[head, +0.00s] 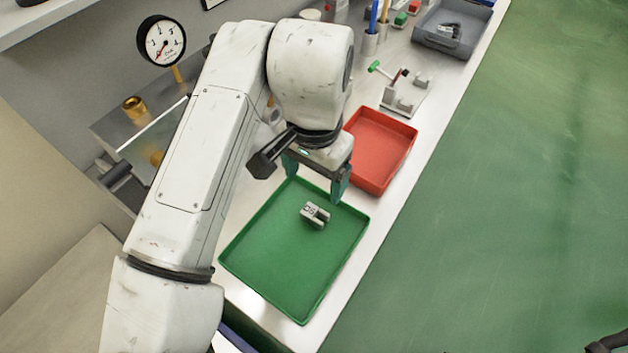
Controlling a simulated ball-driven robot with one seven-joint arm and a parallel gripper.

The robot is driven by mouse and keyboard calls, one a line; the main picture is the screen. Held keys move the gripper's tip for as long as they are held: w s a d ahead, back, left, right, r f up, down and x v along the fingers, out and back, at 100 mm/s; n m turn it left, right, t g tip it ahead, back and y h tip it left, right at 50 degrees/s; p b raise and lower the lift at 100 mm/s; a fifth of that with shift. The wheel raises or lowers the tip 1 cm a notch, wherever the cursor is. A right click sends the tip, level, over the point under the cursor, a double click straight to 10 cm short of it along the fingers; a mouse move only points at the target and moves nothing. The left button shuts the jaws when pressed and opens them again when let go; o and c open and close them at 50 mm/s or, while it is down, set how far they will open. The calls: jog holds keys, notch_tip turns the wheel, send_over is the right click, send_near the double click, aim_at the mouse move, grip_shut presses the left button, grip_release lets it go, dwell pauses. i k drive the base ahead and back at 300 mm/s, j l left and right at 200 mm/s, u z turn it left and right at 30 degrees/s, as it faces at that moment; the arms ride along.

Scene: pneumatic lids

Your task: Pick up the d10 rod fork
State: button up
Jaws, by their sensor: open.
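A small light-grey metal block with dark marking, likely the d10 rod fork (315,214), lies in the green tray (262,283), near the tray's upper middle. The marking is too small to read surely. My gripper (314,188) is above the far part of the green tray, its teal fingers apart and pointing down. It is empty, and the block appears just below and between the fingers in the picture. I cannot tell the exact height gap. Another small grey and dark part (449,29) lies in the grey tray at the top right.
A red tray (379,150) stands just behind the green one. Beyond it are a fixture with grey blocks (404,97) and a green-handled tool (384,70). A pressure gauge (162,41) stands at the upper left. The grey tray (434,43) sits at the bench's far end. Green floor lies right.

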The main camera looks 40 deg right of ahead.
aim_at(445, 31)
jog(key=z, duration=1.35)
